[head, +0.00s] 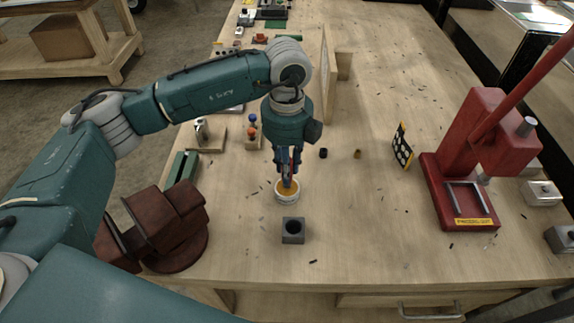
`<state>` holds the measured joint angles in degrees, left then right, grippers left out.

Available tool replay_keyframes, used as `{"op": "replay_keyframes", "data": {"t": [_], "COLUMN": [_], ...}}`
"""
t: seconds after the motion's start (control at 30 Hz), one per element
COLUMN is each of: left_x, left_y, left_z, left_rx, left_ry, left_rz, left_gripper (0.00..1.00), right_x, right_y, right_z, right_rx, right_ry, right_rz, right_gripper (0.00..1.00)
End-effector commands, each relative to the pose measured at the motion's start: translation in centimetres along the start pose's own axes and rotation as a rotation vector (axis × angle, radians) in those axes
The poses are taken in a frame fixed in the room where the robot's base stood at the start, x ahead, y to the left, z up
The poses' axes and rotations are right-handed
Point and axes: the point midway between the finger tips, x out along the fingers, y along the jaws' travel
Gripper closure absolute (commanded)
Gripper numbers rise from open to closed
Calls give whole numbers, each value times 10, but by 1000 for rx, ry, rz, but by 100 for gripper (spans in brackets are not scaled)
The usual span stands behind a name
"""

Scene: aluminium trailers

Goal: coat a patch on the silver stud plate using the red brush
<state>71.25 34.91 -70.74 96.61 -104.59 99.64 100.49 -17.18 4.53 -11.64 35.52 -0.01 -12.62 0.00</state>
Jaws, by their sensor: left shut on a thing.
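My left gripper (287,170) points straight down over the worktable. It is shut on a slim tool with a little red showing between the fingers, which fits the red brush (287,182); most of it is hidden. The tool's lower end is at the mouth of a round pale tin (287,198) with amber contents. I cannot tell how deep it reaches. A dark plate with pale and yellow round spots (402,146) stands tilted to the right; I cannot tell whether it is the silver stud plate. My right gripper is not in view.
A grey block with a hole (293,231) stands just in front of the tin. A brown vise (170,225) is at left, a red press (475,160) at right. A small holder with coloured knobs (253,138) stands behind left. The middle right of the worktable (360,215) is mostly clear.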

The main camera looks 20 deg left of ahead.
Motion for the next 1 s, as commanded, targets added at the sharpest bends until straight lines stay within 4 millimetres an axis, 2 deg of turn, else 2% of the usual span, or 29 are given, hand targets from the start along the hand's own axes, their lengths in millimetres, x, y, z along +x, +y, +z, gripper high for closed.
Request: {"op": "replay_keyframes", "data": {"t": [0.23, 1.0], "left_x": [0, 8], "left_y": [0, 0], "left_z": [0, 0], "left_rx": [0, 0], "left_ry": [0, 0], "left_rz": [0, 0], "left_gripper": [97, 97], "right_x": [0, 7], "right_y": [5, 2], "right_z": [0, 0], "right_rx": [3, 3], "right_ry": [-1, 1], "right_rz": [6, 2], "right_gripper": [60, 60]}}
